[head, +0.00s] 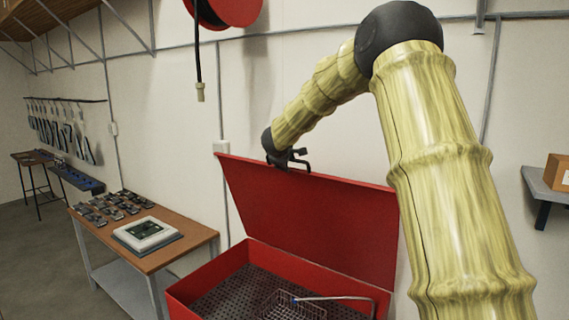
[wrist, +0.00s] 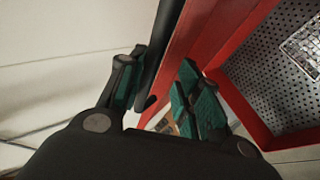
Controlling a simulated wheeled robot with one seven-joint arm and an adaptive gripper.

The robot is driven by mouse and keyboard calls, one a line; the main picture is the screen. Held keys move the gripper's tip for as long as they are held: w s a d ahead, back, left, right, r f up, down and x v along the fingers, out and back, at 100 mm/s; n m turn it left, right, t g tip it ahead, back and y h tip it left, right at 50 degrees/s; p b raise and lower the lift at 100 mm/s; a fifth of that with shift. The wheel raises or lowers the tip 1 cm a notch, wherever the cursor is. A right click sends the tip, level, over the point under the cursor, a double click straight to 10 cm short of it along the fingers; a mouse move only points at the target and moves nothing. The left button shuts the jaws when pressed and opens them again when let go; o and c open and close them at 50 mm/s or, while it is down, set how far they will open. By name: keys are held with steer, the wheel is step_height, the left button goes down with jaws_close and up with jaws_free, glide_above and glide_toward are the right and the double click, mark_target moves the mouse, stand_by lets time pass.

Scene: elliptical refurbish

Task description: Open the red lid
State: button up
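The red lid (head: 320,225) stands raised, tilted up at the back of a red box (head: 205,283), whose inside is exposed. My gripper (head: 292,158) is at the lid's top edge, toward its left end. In the wrist view my gripper (wrist: 160,95) has its green-padded fingers apart, one on each side of the lid's edge (wrist: 180,50). A dark bar (wrist: 163,45), perhaps the lid's handle, also runs between the fingers. I cannot tell whether either finger touches the lid.
Inside the box are a perforated grey floor (head: 225,297) and a wire basket (head: 290,305). A wooden-topped table (head: 190,240) with a white device (head: 145,233) stands to the left. A shelf with a cardboard box (head: 558,172) is at right. The wall is close behind the lid.

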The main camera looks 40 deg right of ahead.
steer(key=v, duration=1.2)
steer(key=shift+w+f, duration=0.1)
steer(key=shift+w, duration=0.05)
steer(key=shift+c, duration=0.3)
